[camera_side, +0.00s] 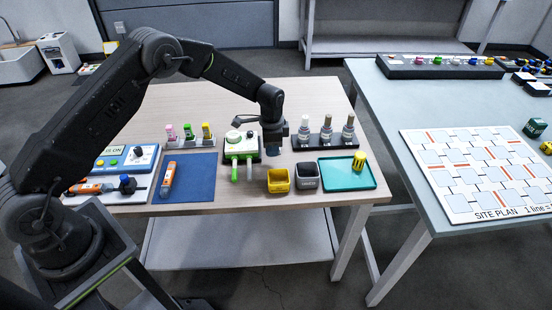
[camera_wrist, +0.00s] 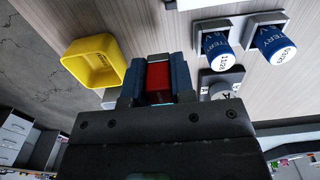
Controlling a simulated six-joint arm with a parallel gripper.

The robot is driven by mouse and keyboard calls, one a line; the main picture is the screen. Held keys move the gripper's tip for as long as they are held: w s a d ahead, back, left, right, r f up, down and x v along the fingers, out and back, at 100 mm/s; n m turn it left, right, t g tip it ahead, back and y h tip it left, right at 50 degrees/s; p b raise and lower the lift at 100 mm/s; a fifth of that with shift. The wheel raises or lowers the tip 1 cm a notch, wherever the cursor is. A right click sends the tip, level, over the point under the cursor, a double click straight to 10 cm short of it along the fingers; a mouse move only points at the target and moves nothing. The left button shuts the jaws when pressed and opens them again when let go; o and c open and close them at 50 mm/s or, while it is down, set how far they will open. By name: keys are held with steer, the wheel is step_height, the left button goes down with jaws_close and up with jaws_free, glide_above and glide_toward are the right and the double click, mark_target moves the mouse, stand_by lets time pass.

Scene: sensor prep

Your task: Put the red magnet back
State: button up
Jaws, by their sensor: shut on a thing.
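The red magnet (camera_wrist: 158,82) shows in the wrist view, held between the two jaws of my gripper (camera_wrist: 160,75). In the side view my gripper (camera_side: 272,148) is just behind the yellow bin (camera_side: 278,182), between the white box with green parts (camera_side: 240,140) and the bottle rack (camera_side: 312,144). The magnet cannot be made out there. In the wrist view the yellow bin (camera_wrist: 92,62) is left of the jaws, apart from them.
A dark bin (camera_side: 306,176) stands right of the yellow one. A teal tray (camera_side: 340,180) holds a yellow piece (camera_side: 359,161). A blue mat (camera_side: 195,184) bears an orange tool (camera_side: 167,179). Blue-labelled cylinders (camera_wrist: 217,52) are right of the jaws.

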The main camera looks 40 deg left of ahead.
mark_target(276, 165)
steer(key=shift+w+d+f, duration=0.3)
steer(key=shift+d+f, duration=0.1)
steer(key=shift+d, duration=0.2)
steer(key=shift+f, duration=2)
steer(key=shift+f, duration=0.1)
steer(key=o, duration=0.8)
steer(key=shift+c, duration=0.2)
step_height(276, 165, up, 12)
steer(key=shift+r, duration=0.2)
